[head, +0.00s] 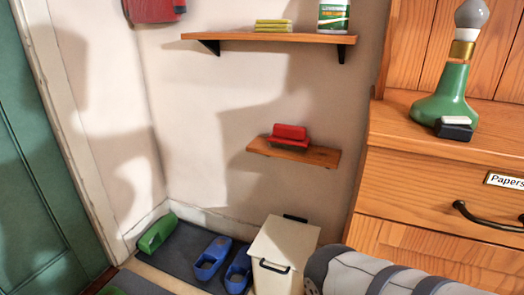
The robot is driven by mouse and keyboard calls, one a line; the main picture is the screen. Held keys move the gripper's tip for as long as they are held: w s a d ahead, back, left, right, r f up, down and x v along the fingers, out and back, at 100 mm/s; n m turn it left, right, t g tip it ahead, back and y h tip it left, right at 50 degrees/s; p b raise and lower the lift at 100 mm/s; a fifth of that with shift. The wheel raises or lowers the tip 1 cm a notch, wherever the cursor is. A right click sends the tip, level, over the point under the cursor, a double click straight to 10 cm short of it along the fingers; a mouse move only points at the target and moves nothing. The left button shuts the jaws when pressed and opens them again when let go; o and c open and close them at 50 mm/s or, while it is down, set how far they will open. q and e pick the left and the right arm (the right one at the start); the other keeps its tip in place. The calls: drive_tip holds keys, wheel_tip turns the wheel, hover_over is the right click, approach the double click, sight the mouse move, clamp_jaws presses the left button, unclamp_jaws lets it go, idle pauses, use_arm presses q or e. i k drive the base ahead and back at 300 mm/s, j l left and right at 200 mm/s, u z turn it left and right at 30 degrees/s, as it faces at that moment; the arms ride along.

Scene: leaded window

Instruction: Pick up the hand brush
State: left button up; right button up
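A red hand brush (289,134) with a dark underside rests on the small lower wooden shelf (320,157) on the wall. It lies near the middle of the shelf, and nothing touches it from above. A white and dark-banded part of my arm (372,274) shows at the bottom right, below and apart from the shelf. Neither gripper shows in the head view.
The upper shelf (225,37) holds yellow cloths (273,26) and a white-and-green container (333,15). A wooden cabinet (405,190) with a green lamp (449,92) stands right. Below are a cream bin (283,245), blue clogs (212,257) and a green item (156,233).

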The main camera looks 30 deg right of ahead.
sight(284, 135)
drive_tip(key=i+z, duration=0.2)
drive_tip(key=z, duration=0.2)
drive_tip(key=i+j+z, duration=0.15)
drive_tip(key=z, duration=0.3)
drive_tip(key=i+j+z, duration=0.2)
drive_tip(key=z, duration=0.2)
drive_tip(key=i+j+z, duration=0.1)
drive_tip(key=z, duration=0.3)
drive_tip(key=i+j+z, duration=0.1)
drive_tip(key=j+z, duration=0.3)
